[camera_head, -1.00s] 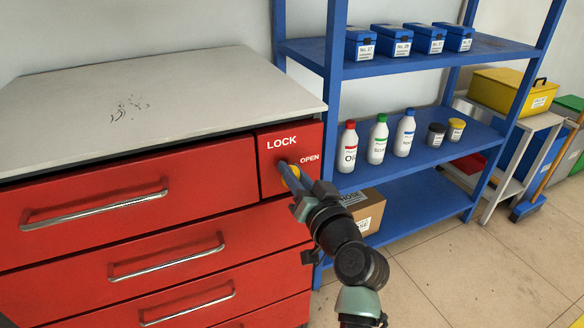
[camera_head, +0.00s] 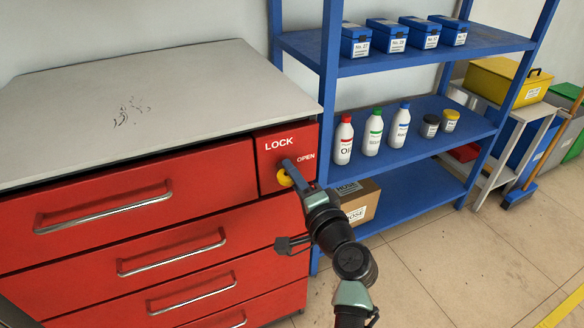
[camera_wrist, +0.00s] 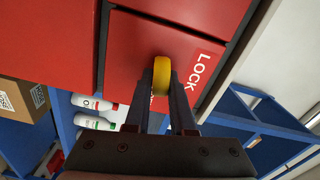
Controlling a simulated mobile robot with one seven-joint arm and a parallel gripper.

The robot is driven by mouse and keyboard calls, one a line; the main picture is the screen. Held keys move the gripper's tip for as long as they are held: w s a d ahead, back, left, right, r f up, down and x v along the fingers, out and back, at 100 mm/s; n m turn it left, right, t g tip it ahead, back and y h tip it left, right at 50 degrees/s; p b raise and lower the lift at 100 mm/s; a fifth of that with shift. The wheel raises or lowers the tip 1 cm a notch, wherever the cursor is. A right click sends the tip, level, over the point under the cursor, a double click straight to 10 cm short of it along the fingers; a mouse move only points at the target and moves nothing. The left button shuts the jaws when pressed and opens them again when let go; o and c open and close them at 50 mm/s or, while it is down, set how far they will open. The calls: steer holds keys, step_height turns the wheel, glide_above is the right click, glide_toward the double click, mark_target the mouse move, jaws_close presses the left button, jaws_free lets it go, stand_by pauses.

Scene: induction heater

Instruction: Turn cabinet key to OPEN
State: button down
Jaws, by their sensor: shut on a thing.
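The red lock panel (camera_head: 268,158) is at the top right corner of the cabinet. It bears a white LOCK label (camera_head: 279,142) above and an OPEN label (camera_head: 306,158) to the right. The yellow key (camera_head: 284,178) sticks out of the panel. My gripper (camera_head: 292,172) is shut on it, partly covering the keyhole area. In the wrist view the yellow key (camera_wrist: 161,76) stands edge-on between my two dark fingers (camera_wrist: 162,90). The LOCK label shows to its right; the OPEN label is mostly hidden behind a finger.
The red cabinet has several drawers with metal handles (camera_head: 105,213) and a pale top (camera_head: 150,100). A blue shelf (camera_head: 435,170) with bottles (camera_head: 373,133) and blue boxes (camera_head: 392,37) stands close on the right. A cardboard box (camera_head: 362,204) sits on its low level.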

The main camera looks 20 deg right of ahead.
steer(key=shift+f+m+p, duration=0.1)
steer(key=shift+m+p, duration=0.35)
steer(key=shift+m, duration=0.65)
steer(key=c, duration=0.8)
jaws_free()
steer(key=s+p, duration=0.1)
steer(key=s, duration=1.2)
steer(key=shift+d, duration=0.25)
